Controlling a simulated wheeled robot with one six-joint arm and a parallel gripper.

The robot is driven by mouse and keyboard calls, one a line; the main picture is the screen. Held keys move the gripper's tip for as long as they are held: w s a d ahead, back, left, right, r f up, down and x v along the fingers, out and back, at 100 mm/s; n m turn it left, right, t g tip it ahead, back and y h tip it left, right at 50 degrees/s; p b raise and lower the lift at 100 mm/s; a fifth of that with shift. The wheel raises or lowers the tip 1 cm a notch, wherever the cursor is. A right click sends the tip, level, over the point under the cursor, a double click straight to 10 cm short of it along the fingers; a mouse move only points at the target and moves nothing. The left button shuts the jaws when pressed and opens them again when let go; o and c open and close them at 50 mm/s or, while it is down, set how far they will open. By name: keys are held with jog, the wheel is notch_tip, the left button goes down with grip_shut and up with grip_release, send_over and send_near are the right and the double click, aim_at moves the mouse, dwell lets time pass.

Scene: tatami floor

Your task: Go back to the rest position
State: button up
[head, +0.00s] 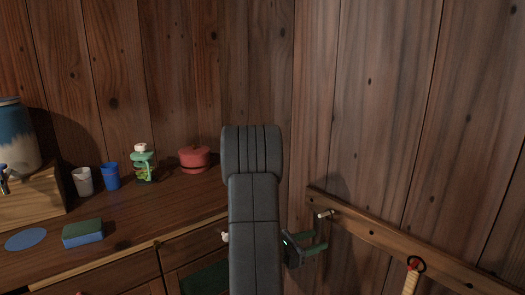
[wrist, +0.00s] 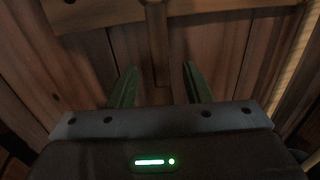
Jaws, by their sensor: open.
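My gripper (head: 322,232) is low at the right of my arm in the head view, close to the wooden wall and just under a wall rail. In the wrist view its two green fingers (wrist: 158,70) are spread apart. A narrow brown wooden piece (wrist: 157,45) shows between and beyond them; I cannot tell how far off it is. I see nothing clasped by the fingers. My grey arm stands upright in the middle of the head view and hides part of the cabinet and wall.
The rail (head: 375,233) has a light peg (head: 325,213) near the gripper. A pale wrapped handle (head: 411,280) hangs from it by a dark ring. Left, a wooden counter (head: 140,219) holds a red pot (head: 194,160), blue cup (head: 111,176), sponge (head: 83,233) and dispenser (head: 144,165).

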jog(key=shift+x, duration=0.95)
jog(key=p+v, duration=0.2)
jog(key=v, duration=1.2)
jog(key=b+x, duration=0.2)
jog(key=x, duration=1.1)
jog(key=shift+w+d, duration=0.1)
jog(key=shift+d, duration=0.25)
jog(key=shift+w+d+r, duration=0.1)
jog(key=shift+d+r, duration=0.1)
jog(key=s+a+r, duration=0.1)
jog(key=s+a, duration=0.5)
jog(key=a, duration=0.2)
jog(key=shift+p, duration=0.3)
jog(key=shift+s, duration=0.1)
